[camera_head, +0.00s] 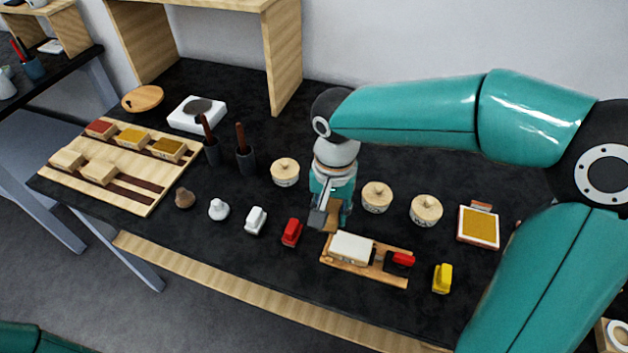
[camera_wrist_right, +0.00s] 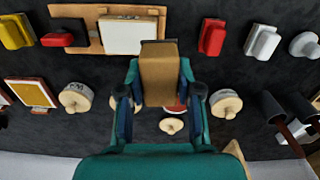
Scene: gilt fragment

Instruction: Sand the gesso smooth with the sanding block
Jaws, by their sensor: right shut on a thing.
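My right gripper (camera_head: 328,205) is shut on a brown sanding block (camera_wrist_right: 160,80). The block also shows in the head view (camera_head: 331,219), partly hidden by the fingers. The white gesso piece (camera_head: 351,247) lies in the left part of a wooden holder (camera_head: 365,279); it also shows in the wrist view (camera_wrist_right: 125,36). The block is just behind the gesso piece in the head view, and its far end overlaps the piece's edge in the wrist view. I cannot tell whether they touch. My left gripper is out of view.
A red-and-black piece (camera_head: 400,260) sits at the holder's right end. A yellow block (camera_head: 442,278), a red block (camera_head: 291,232) and a white block (camera_head: 255,219) stand nearby. Lidded round pots (camera_head: 376,197) and a framed gold panel (camera_head: 478,227) are behind. The black table's front edge is close.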

